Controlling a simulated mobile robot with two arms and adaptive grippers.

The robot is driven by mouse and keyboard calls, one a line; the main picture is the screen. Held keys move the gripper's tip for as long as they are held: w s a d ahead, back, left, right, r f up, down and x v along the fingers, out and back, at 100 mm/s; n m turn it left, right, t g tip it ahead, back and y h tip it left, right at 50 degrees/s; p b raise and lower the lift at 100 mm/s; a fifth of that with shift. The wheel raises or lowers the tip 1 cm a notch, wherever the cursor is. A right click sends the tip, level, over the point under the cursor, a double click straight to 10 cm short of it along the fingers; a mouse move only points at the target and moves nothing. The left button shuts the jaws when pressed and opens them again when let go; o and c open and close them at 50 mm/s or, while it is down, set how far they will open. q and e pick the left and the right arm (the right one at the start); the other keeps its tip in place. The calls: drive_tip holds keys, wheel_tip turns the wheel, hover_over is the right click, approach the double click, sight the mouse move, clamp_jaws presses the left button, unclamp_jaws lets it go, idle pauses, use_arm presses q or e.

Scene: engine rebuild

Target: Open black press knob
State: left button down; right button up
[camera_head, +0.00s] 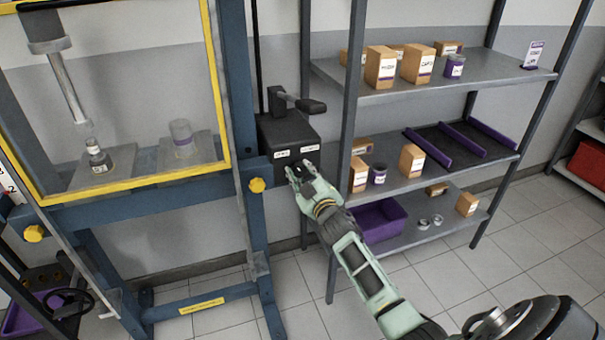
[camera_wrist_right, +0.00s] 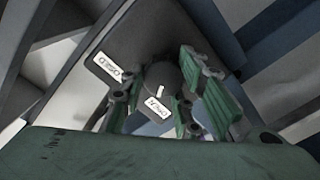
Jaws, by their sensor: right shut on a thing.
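The black press control box (camera_head: 283,140) is mounted on the right side of the blue press frame. My right gripper (camera_head: 298,171) is at the lower front of the box and hides the knob in the head view. In the right wrist view, the round black knob (camera_wrist_right: 163,76) sits between the two green fingers of my right gripper (camera_wrist_right: 166,98), which is shut on it. The knob carries a white mark. My left gripper is not in view.
A black-handled lever (camera_head: 300,104) rises above the box. The press has a yellow-edged guard (camera_head: 130,180). A grey shelf rack (camera_head: 420,92) with boxes and a purple bin (camera_head: 378,220) stands close to the right of my right arm. The tiled floor is clear in front of the rack.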

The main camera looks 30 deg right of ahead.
drive_tip(key=shift+d+r, duration=0.25)
drive_tip(key=shift+d, duration=0.05)
drive_tip(key=o, duration=1)
drive_tip(key=shift+o, duration=0.2)
drive_tip(key=shift+s+a+f, duration=0.15)
drive_tip(key=shift+s+f, duration=0.05)
drive_tip(key=shift+s, duration=0.1)
drive_tip(key=v, duration=1.1)
drive_tip(key=shift+s+r, duration=0.15)
drive_tip(key=shift+s, duration=0.1)
drive_tip(key=shift+a, duration=0.1)
